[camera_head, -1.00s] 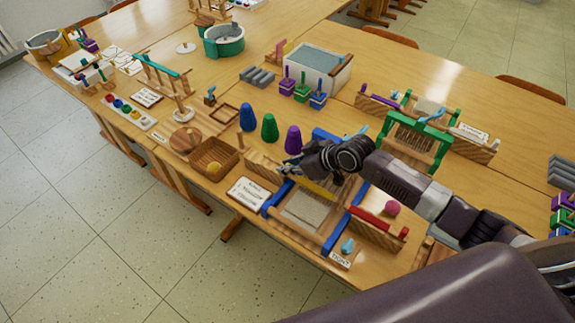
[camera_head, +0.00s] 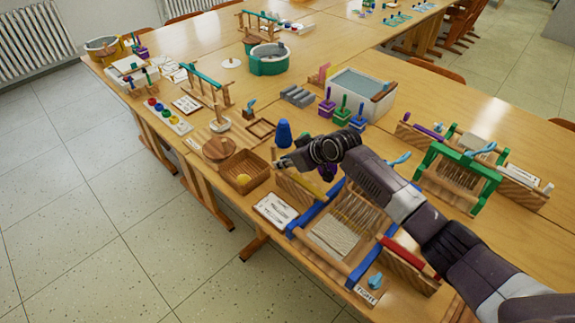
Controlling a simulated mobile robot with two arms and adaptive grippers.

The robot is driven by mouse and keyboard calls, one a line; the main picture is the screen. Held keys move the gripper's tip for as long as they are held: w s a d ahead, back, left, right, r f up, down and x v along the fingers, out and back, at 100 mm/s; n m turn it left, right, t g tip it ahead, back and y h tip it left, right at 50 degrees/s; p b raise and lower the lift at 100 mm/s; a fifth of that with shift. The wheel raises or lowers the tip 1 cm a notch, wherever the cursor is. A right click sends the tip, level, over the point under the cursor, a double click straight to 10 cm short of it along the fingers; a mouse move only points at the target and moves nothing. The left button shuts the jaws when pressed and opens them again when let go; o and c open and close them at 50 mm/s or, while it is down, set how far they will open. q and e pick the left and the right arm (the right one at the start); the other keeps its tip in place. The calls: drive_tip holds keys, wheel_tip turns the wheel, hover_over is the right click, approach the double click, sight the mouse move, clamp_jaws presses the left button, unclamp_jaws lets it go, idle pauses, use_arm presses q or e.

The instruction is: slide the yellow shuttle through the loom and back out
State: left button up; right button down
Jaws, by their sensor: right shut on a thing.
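The near loom with blue sides (camera_head: 302,222) stands at the table's front edge, with pale warp threads and a woven patch in its frame. The yellow shuttle (camera_head: 309,185) is a thin bar at the loom's left side, above a wooden stand. My right gripper (camera_head: 286,162) is shut on the yellow shuttle at the stand's far left end. My wrist hides part of the grip and of the loom's far end. I cannot tell whether the shuttle's right end is inside the threads. My left gripper is not in view.
A red bar (camera_head: 415,254) lies on a wooden stand right of the loom. A basket (camera_head: 249,165) with a yellow ball and a card (camera_head: 276,209) are to the left. A blue cone (camera_head: 284,132) stands behind my gripper. A green loom (camera_head: 456,178) is at the right.

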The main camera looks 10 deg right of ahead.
drive_tip(key=c, duration=2.3)
unclamp_jaws()
drive_tip(key=shift+w+r, duration=0.15)
drive_tip(key=shift+r, duration=0.05)
drive_tip(key=o, duration=0.5)
drive_tip(key=shift+w+a+f, duration=0.1)
drive_tip(key=shift+a+f, duration=0.05)
drive_tip(key=shift+a, duration=0.05)
drive_tip(key=shift+c, duration=0.2)
drive_tip(key=v, duration=1.2)
